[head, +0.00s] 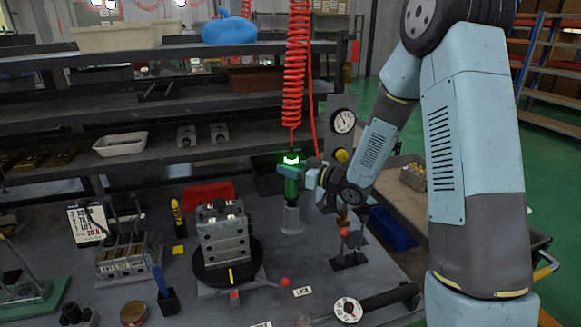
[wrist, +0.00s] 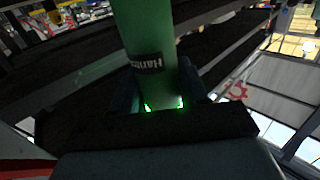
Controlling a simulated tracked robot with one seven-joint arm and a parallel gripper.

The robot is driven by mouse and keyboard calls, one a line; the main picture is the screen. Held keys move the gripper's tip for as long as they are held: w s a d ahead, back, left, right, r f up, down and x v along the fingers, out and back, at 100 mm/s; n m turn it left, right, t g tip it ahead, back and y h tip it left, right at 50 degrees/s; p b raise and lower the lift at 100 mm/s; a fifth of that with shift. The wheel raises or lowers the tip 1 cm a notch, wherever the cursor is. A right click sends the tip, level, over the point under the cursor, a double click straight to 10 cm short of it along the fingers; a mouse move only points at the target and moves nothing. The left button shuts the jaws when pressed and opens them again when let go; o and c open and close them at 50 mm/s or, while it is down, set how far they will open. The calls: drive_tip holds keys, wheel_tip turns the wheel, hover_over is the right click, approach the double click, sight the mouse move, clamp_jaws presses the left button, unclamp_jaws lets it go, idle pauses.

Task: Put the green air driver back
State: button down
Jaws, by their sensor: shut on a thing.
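The green air driver (head: 291,186) stands upright in the head view, with a bright green lit band near its top and the red coiled hose above it. Its lower end is at a grey conical holder (head: 292,222) on the bench; I cannot tell whether it is seated or just above. My gripper (head: 289,171) is shut around the driver's upper body, coming from the right. In the wrist view the green driver body (wrist: 146,40) fills the middle, with a dark label, between my gripper's fingers (wrist: 160,95).
A metal valve block (head: 222,235) stands on a black round turntable left of the driver. A red bin (head: 207,195) is behind it. The red coiled hose (head: 295,70) hangs overhead.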

drive_tip(key=shift+f, duration=1.25)
idle(0.3)
drive_tip(key=shift+c, duration=2.4)
unclamp_jaws()
drive_tip(key=v, duration=0.7)
drive_tip(key=shift+s+d, duration=0.15)
drive_tip(key=shift+d, duration=0.05)
